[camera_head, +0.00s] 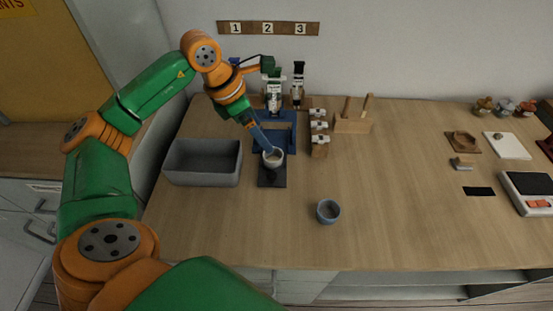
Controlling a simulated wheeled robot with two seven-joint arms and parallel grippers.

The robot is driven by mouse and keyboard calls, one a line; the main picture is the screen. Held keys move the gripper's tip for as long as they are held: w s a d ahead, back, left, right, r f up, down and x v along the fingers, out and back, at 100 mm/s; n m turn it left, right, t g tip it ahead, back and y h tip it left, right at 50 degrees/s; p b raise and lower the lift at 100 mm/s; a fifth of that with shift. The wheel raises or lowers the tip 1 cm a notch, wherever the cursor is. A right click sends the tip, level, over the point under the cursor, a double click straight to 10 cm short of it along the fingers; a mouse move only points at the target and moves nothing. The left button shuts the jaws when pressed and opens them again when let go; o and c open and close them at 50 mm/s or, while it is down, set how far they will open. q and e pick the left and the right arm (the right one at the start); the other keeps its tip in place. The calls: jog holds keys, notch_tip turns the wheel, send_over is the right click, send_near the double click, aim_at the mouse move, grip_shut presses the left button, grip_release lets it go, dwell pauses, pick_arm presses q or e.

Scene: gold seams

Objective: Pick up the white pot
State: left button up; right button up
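The white pot (274,161) is a small round vessel, upright on a dark square pad at the middle left of the table. My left arm comes in from the left and reaches over to it from behind. My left gripper (264,145) points down at the pot, with its bluish fingertips at the pot's rim or just inside it. The fingers overlap in this view, so I cannot tell their opening or whether they grip the wall. The pot looks to rest on the pad. My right gripper is not in view.
A grey bin (203,181) stands left of the pot. A blue-grey cup (328,211) stands to the front right.

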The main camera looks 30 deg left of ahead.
aim_at(273, 159)
pick_arm(q)
notch_tip(273, 159, down, 2)
jog(key=shift+f+b, duration=0.15)
jog(key=shift+b, duration=0.3)
jog(key=p+x, duration=0.1)
jog(key=x, duration=0.5)
jog(key=shift+d+f+p, duration=0.15)
jog(key=shift+f+p, duration=0.05)
jog(key=shift+p, duration=0.1)
jog(key=shift+w+f, duration=0.15)
jog(key=shift+f, duration=0.05)
jog(key=c, duration=1.4)
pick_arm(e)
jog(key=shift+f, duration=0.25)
pick_arm(q)
jog(key=shift+r, duration=0.15)
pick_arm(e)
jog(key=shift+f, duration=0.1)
